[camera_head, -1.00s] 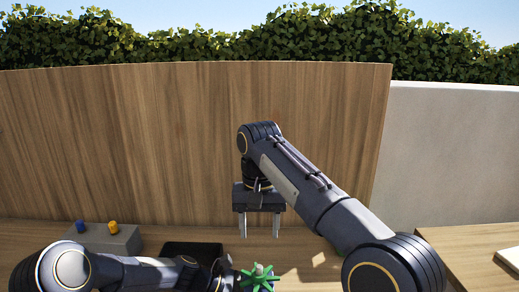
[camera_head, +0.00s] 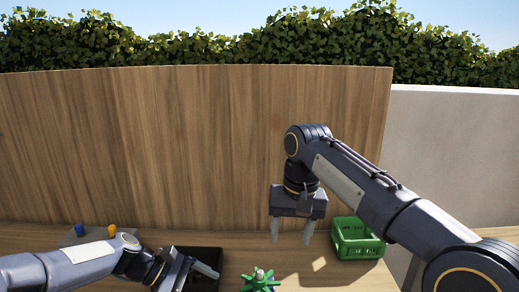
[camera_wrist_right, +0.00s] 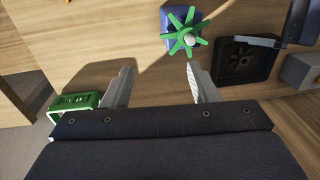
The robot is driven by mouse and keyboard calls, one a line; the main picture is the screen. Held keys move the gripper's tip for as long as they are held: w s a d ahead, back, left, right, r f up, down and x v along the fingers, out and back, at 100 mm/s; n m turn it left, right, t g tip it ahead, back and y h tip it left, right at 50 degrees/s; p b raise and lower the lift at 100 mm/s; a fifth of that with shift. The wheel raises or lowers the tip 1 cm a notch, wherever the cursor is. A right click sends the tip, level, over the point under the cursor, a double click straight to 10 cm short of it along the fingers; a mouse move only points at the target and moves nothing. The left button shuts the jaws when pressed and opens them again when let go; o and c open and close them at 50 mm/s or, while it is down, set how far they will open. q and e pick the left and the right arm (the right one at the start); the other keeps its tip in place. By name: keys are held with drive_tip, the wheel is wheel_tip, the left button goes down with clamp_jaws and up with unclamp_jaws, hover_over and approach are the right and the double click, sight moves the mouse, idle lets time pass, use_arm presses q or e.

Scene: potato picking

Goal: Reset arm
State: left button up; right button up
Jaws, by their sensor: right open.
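My right gripper (camera_head: 291,240) hangs fingers-down above the table, open and empty; its two spread fingers also show in the right wrist view (camera_wrist_right: 160,70). My left gripper (camera_head: 192,272) is low at the left, over the black tray (camera_head: 210,255); its jaw gap is not clear. A green star-shaped holder (camera_head: 259,281) with a pale round thing at its centre stands at the bottom middle. In the right wrist view the holder (camera_wrist_right: 176,45) sits on a blue base, beyond my right fingers and apart from them.
A green crate (camera_head: 355,243) stands right of my right gripper, partly behind my arm. A grey block (camera_head: 90,236) with blue and orange knobs is at the left. A wooden panel (camera_head: 190,150) closes the back.

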drive_tip(key=s+d+f+t+y, duration=0.2)
drive_tip(key=s+d, duration=1.1)
use_arm(q)
drive_tip(key=s+a+r+m+t+y, duration=0.1)
drive_tip(key=s+m, duration=0.5)
drive_tip(key=s, duration=0.6)
drive_tip(key=s+a+r+m+t+y, duration=0.1)
drive_tip(key=s+a+m+t+y, duration=0.3)
drive_tip(key=s, duration=0.8)
drive_tip(key=a+m+y, duration=0.1)
drive_tip(key=a+m, duration=0.1)
drive_tip(key=m, duration=0.1)
drive_tip(key=shift+s+r+y, duration=0.2)
drive_tip(key=shift+s+y, duration=0.1)
drive_tip(key=shift+y, duration=0.1)
use_arm(e)
drive_tip(key=s+d+f+m+t, duration=0.1)
drive_tip(key=s+f+t, duration=0.2)
drive_tip(key=s+f, duration=0.8)
drive_tip(key=s, duration=0.3)
drive_tip(key=shift+s+f+m+y, duration=0.25)
drive_tip(key=shift+f+m+y, duration=0.05)
drive_tip(key=shift+f, duration=0.05)
